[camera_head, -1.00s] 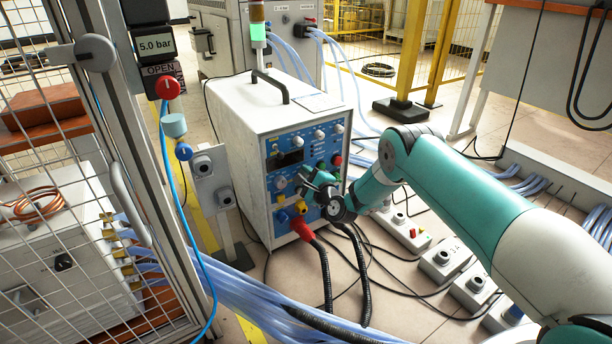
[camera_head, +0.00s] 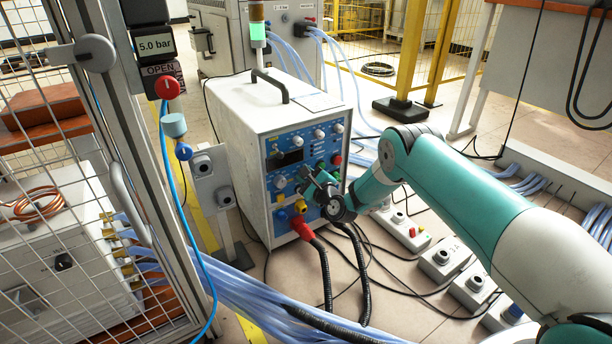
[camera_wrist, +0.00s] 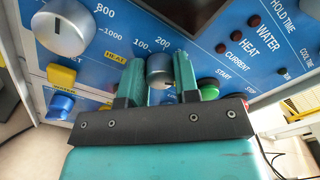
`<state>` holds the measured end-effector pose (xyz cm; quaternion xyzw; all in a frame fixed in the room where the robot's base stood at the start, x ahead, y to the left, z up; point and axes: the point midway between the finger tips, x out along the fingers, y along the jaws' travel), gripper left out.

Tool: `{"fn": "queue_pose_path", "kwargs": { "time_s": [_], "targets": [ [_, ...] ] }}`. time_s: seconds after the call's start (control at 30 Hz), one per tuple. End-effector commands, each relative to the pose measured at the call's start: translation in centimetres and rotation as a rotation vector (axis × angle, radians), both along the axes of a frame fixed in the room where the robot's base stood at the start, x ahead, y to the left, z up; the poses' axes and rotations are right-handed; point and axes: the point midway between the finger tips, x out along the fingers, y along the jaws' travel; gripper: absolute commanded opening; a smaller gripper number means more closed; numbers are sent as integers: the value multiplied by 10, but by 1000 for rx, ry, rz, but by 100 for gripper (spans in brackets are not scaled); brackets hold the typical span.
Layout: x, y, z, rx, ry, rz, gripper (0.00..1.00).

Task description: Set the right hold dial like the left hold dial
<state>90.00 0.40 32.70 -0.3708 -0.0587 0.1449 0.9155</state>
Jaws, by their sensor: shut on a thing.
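The heater box (camera_head: 237,150) has a blue front panel (camera_wrist: 120,20) with several dials and buttons. My gripper (camera_head: 316,186) is at the lower half of this panel and hides part of it. The numbers 100 and 200 stand above that dial. A larger silver dial (camera_wrist: 60,28), marked 800 and 1000, is to its left. The print HOLD TIME is at upper right. I cannot tell which dials are the left and right hold dials.
A green button (camera_wrist: 208,90) is just right of the fingers. A yellow part (camera_wrist: 62,75) and a blue knob (camera_wrist: 60,105) are on the left. Black hoses (camera_head: 326,275) hang from the front of the box. A mesh fence (camera_head: 60,200) stands at left.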

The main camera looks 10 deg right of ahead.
Motion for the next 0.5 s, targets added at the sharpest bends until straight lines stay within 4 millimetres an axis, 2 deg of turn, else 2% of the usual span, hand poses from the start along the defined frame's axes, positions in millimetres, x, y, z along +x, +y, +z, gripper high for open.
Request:
{"fn": "queue_pose_path", "kwargs": {
  "time_s": [0.03, 0.1, 0.13, 0.5],
  "targets": [
    [-1, -1, -2, 1, 4, -1, 36],
    [-1, -1, -2, 0, 4, -1, 52],
    [-1, 0, -1, 0, 3, 0, 55],
    [-5, -2, 0, -1, 2, 1, 55]
  ]
}}
